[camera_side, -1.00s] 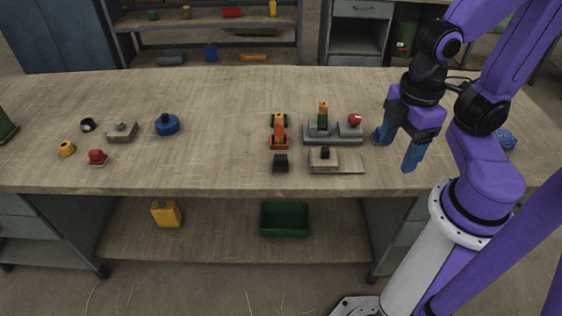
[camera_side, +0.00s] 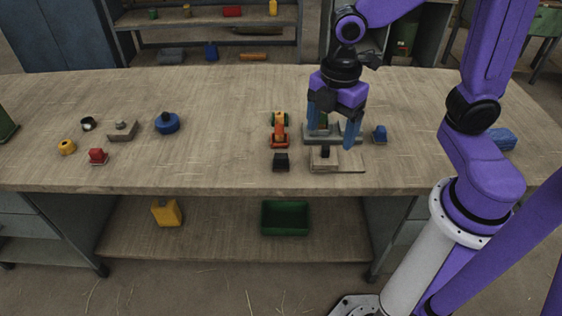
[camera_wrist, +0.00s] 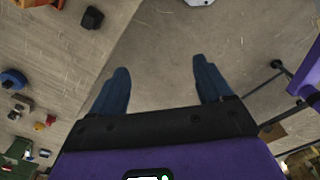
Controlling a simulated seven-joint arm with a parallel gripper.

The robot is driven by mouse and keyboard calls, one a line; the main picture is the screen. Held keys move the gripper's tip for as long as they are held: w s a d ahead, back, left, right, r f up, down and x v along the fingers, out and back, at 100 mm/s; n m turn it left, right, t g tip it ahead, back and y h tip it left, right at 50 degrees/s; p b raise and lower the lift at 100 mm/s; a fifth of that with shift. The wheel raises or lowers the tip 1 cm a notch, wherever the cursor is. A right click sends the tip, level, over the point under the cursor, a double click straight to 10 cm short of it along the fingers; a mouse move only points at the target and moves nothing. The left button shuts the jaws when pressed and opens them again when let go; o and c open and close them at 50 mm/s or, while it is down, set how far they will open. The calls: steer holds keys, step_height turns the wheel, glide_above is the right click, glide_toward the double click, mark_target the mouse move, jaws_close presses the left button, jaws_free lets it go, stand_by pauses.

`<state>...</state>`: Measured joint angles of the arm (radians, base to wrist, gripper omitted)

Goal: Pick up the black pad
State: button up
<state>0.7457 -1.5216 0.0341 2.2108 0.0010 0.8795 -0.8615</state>
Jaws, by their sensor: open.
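The black pad, a small dark block (camera_side: 281,162), sits on the bench near its front edge. It also shows at the upper left of the wrist view (camera_wrist: 92,17). My gripper (camera_side: 330,138) is open, its two blue fingers apart and pointing down, to the right of the black pad and seemingly above the bench. In the wrist view the open fingers (camera_wrist: 161,66) have nothing between them, and the pad lies beyond and left of the left finger.
An orange-red device (camera_side: 279,135) stands just behind the pad. A pale block with a dark knob (camera_side: 325,160) sits to its right, and a grey fixture (camera_side: 350,138) is partly hidden by my gripper. A blue piece (camera_side: 380,134) stands further right.

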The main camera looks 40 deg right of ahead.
steer(key=w+f+n, duration=0.2)
steer(key=w+n, duration=0.2)
steer(key=w, duration=0.5)
steer(key=n, duration=0.4)
glide_above(281, 155)
step_height(281, 155, down, 4)
steer(key=f, duration=1.1)
steer(key=shift+w+d, duration=0.15)
steer(key=shift+w, duration=0.05)
steer(key=shift+s+a+f, duration=0.1)
steer(key=shift+f, duration=1.45)
steer(key=shift+s+a+f, duration=0.1)
steer(key=shift+f, duration=1.4)
steer(key=c, duration=1.1)
